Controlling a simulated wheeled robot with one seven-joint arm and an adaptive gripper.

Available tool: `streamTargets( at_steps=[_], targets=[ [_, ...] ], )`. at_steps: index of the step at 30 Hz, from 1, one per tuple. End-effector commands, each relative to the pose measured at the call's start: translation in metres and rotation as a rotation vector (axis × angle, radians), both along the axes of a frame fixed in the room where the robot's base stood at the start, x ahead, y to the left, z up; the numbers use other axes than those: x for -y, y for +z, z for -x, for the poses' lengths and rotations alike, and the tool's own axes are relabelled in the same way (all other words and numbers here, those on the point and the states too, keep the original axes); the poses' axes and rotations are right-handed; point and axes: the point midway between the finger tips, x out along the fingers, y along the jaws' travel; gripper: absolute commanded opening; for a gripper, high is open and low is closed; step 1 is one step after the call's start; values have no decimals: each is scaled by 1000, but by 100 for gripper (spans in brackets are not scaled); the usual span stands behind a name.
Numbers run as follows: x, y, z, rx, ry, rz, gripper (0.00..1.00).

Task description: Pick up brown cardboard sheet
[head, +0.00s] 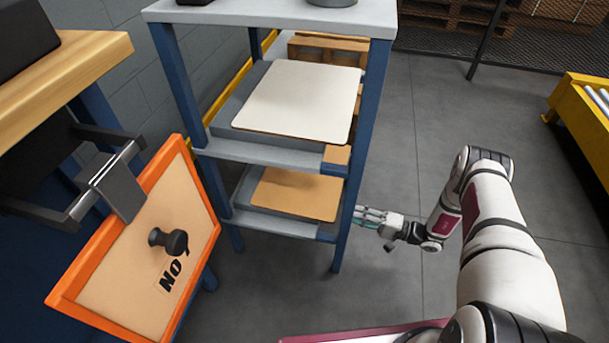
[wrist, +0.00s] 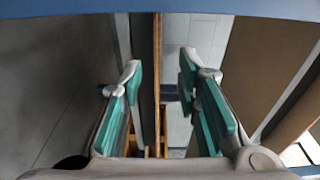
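The brown cardboard sheet (head: 297,193) lies flat on the lower shelf of the blue-legged rack in the head view. My gripper (head: 362,214) is at the rack's right side, by the front right leg, pointing left toward the sheet. In the wrist view my gripper (wrist: 157,80) is open, its teal-padded fingers apart. A thin brown edge (wrist: 156,60), apparently the sheet seen edge-on, runs between the fingers, with gaps on both sides. I cannot see any contact.
A white sheet (head: 302,98) lies on the shelf above. The rack's blue front leg (head: 360,150) stands close to my gripper. An orange-framed board (head: 130,260) leans at left. A yellow roller conveyor (head: 585,120) is far right. Grey floor (head: 440,110) right of the rack is clear.

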Motion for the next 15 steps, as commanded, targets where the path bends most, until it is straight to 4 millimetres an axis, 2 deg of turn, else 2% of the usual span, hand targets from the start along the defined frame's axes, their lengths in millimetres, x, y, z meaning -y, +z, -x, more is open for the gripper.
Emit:
streamTargets(
  at_steps=[3, 11, 15],
  targets=[
    [-18, -1, -8, 0, 3, 1, 30],
    [-35, -2, -15, -3, 2, 1, 30],
    [-53, -5, -21, -1, 5, 0, 30]
  ],
)
